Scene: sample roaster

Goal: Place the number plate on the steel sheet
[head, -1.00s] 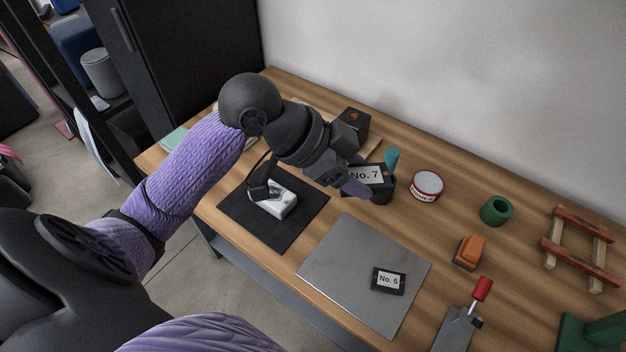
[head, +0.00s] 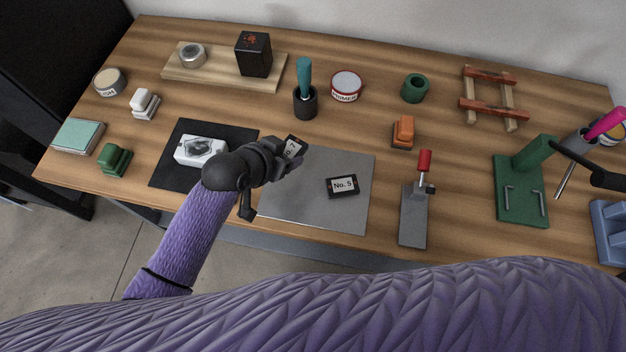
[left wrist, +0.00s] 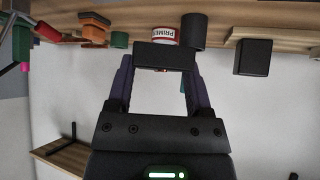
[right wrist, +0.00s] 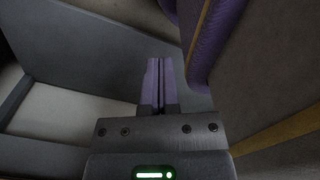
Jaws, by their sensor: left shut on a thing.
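My left gripper (head: 288,155) is shut on the black number plate with the white "No. 7" label (head: 292,148). The plate is tilted and appears over the far left corner of the steel sheet (head: 300,205); its height is hard to tell. In the left wrist view the plate (left wrist: 165,56) is a dark block between the fingertips, its label hidden. The grey steel sheet lies flat on the bench, and a second plate, "No. 5" (head: 342,187), lies on its right part. My right gripper (right wrist: 158,82) is shut and empty in its wrist view, away from these objects.
A black mat (head: 165,170) with a white device (head: 200,150) lies left of the sheet. A dark cup (head: 305,104) with a teal-handled tool stands behind it. A red-handled clamp (head: 414,215) stands to the right. The sheet's near left part is clear.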

